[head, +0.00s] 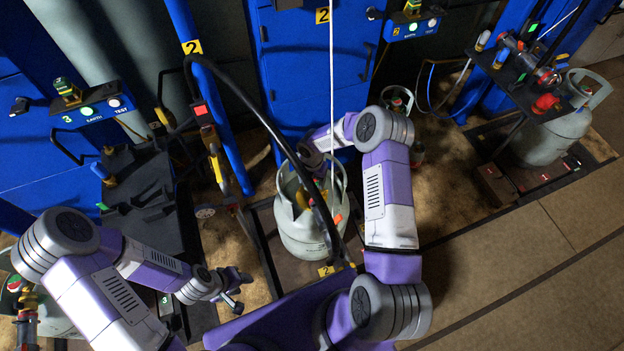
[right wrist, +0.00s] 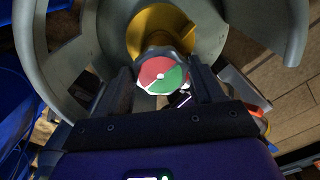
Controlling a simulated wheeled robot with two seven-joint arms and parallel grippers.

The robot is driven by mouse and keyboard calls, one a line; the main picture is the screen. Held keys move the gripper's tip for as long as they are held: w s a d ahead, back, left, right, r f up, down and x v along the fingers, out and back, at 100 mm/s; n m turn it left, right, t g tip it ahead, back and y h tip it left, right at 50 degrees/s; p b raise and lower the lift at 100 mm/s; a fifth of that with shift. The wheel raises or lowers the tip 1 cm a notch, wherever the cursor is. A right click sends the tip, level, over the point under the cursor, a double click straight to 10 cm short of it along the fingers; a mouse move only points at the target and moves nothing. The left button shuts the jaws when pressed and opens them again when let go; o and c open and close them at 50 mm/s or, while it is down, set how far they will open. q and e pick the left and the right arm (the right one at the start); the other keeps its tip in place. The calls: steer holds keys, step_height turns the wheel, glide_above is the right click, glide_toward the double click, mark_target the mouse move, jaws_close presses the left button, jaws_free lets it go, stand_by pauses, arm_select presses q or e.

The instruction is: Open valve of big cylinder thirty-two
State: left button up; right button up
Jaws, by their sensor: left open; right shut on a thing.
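A grey gas cylinder (head: 304,232) stands upright on the scale marked 2, in the middle of the head view. Its number cannot be read. My right arm reaches over its collar, and the right gripper's fingers are hidden in the head view. In the right wrist view, the right gripper (right wrist: 161,82) is shut on the valve knob (right wrist: 160,72), with one finger on each side. My left gripper (head: 240,291) is open and empty, left of the cylinder.
A black hose (head: 262,117) arches down across the cylinder, and a pale cord hangs beside it. Another grey cylinder (head: 550,137) stands at the right. Blue posts and control boxes (head: 98,112) stand behind and at left. The floor at lower right is clear.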

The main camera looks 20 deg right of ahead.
stand_by(0.3)
steer(key=o, duration=1)
steer(key=shift+o, duration=0.2)
step_height(320, 180, up, 8)
steer(key=shift+f+p, duration=0.15)
steer(key=shift+p, duration=1.1)
steer(key=shift+f, duration=0.1)
